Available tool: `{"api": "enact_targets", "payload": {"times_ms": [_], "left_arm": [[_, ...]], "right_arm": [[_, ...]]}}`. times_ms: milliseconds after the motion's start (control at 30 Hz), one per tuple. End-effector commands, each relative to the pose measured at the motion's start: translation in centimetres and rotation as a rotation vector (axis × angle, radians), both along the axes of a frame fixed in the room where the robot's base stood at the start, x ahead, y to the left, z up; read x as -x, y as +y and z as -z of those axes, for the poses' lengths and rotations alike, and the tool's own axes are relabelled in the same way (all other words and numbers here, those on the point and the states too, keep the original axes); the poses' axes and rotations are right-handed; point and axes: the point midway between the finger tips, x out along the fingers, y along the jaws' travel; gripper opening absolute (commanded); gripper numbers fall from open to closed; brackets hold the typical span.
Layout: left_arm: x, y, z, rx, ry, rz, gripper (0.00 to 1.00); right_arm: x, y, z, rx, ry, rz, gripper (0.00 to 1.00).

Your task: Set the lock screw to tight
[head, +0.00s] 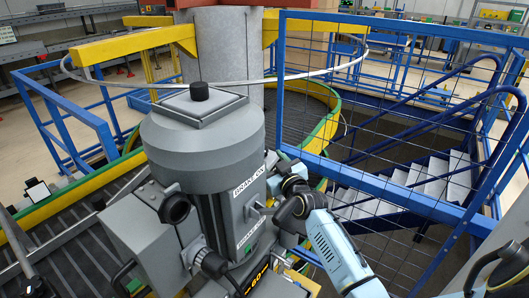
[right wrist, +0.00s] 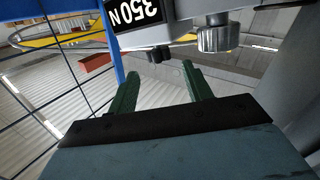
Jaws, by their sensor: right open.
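A grey motor unit (head: 205,140) with a rounded housing stands in the middle of the head view. No part is marked as the lock screw. In the right wrist view a silver round knob (right wrist: 222,38) hangs below a grey housing, beyond and right of my fingertips. A small dark knob (right wrist: 158,54) shows just beyond the gap between the fingers. My right gripper (right wrist: 160,69) is open, with nothing between its green fingers, apart from both knobs. In the head view my right arm reaches behind the unit's right side; the fingertips are hidden there. My left gripper is not seen.
A lever (head: 262,208) sits between the BRAKE ON and BRAKE OFF labels. Black knobs (head: 175,207) stick out at the unit's front. A blue mesh fence (head: 390,110) stands close to my right arm.

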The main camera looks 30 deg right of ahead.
Motion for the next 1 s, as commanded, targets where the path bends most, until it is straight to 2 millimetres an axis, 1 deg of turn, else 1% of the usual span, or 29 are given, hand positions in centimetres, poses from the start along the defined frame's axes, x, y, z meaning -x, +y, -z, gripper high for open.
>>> {"api": "enact_targets", "payload": {"times_ms": [33, 100, 200, 300, 433, 600, 767, 1000], "left_arm": [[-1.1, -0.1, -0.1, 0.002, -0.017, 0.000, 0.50], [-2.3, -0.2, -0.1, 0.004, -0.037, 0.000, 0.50], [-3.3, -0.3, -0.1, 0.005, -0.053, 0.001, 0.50], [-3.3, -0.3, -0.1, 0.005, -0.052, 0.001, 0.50], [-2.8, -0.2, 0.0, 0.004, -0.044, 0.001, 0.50], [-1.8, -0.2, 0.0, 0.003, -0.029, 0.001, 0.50], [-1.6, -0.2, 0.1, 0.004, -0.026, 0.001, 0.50], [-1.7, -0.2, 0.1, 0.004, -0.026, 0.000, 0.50]], "right_arm": [[-0.9, -0.2, -0.1, -0.001, -0.002, 0.001, 0.50], [-2.0, -0.3, -0.1, 0.002, -0.001, 0.000, 0.50], [-3.2, -0.4, -0.1, -0.001, -0.002, 0.000, 0.50], [-4.1, -0.5, 0.0, 0.001, -0.001, -0.001, 0.50], [-4.8, -0.6, 0.0, 0.001, 0.000, -0.001, 0.50], [-5.0, -0.6, 0.0, 0.001, -0.001, 0.000, 0.50], [-5.0, -0.6, 0.0, 0.000, -0.001, 0.000, 0.50], [-5.0, -0.6, 0.0, 0.000, 0.000, 0.000, 0.19]]}}
